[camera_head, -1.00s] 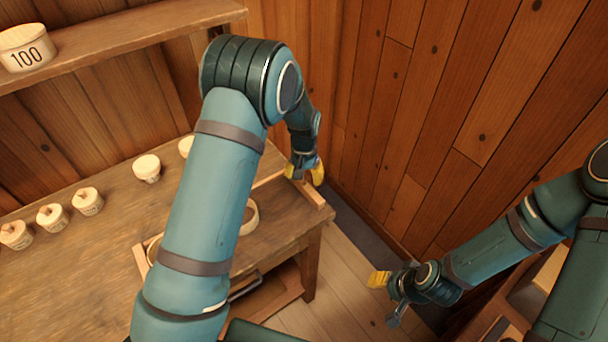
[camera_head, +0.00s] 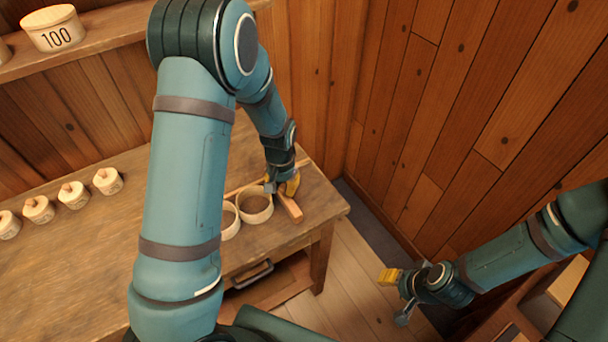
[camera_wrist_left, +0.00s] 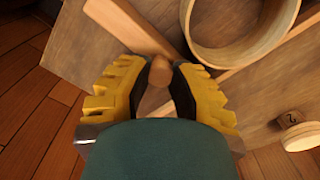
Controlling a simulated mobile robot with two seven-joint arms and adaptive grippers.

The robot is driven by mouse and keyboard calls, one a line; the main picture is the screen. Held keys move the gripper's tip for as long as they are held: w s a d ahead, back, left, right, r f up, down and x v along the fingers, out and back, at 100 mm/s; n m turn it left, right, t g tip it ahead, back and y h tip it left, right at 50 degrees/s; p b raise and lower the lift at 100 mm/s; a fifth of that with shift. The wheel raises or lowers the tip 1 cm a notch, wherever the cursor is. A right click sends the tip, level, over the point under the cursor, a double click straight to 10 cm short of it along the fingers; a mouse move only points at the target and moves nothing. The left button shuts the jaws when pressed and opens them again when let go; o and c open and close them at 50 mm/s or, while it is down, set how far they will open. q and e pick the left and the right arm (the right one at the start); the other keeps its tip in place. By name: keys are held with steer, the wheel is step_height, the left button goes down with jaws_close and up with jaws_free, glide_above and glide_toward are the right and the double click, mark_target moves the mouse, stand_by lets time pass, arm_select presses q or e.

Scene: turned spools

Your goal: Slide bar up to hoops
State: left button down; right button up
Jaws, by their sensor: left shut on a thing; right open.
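My left gripper (camera_head: 284,187) is shut on a round wooden knob (camera_wrist_left: 160,71) on the wooden bar (camera_head: 290,207). The bar also shows in the left wrist view (camera_wrist_left: 128,26), lying on the table beside the near hoop (camera_wrist_left: 243,52). In the head view, this hoop (camera_head: 271,207) stands just left of the bar. I cannot tell whether they touch. A second hoop (camera_head: 231,226) is left of it, partly hidden by my left arm. My right gripper (camera_head: 395,290) is open and empty, out to the right, away from the table.
A thin wooden rail (camera_head: 303,162) runs behind the hoops. Several small lidded spools (camera_head: 73,196) stand on the table (camera_head: 70,270) at the left. A tub marked 100 (camera_head: 54,30) is on the shelf (camera_head: 110,46). A plank wall (camera_head: 440,110) closes the right side.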

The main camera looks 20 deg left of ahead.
arm_select(q)
steer(key=shift+s+a, duration=0.55)
steer(key=shift+s, duration=0.1)
steer(key=c, duration=0.8)
jaws_free()
steer(key=shift+o, duration=0.2)
step_height(320, 180, up, 12)
